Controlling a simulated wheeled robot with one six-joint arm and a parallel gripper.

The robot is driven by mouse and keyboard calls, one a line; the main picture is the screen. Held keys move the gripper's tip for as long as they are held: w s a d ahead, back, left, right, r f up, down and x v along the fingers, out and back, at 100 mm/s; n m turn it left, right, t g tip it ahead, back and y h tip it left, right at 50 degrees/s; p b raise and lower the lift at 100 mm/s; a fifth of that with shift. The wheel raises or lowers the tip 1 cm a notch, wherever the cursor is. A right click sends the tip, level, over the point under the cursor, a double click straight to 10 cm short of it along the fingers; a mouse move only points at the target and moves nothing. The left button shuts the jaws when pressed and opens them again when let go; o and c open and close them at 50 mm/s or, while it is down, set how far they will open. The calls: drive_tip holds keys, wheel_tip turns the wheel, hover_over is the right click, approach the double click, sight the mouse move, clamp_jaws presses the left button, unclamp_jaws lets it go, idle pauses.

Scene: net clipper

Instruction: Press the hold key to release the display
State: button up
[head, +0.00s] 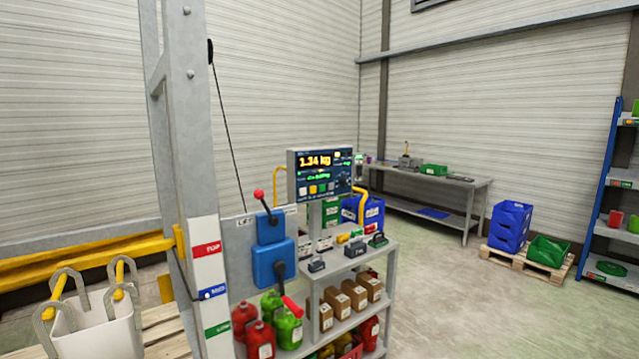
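A dark blue display unit (322,172) stands on a post above the cart in the middle of the head view. Its screen (315,160) reads 1.34 kg in orange digits, with smaller green text below. A row of small keys (316,189), some yellow, runs along the lower part of its face, with a round dial at the right. The key labels are too small to read, so I cannot tell which is the hold key. My gripper is not in view.
A grey post (195,130) and a panel with blue lever boxes (272,256) stand left of the display. The cart (345,262) holds small weights, brown boxes and red and green canisters. A bench (430,185) and blue crates (510,225) stand behind.

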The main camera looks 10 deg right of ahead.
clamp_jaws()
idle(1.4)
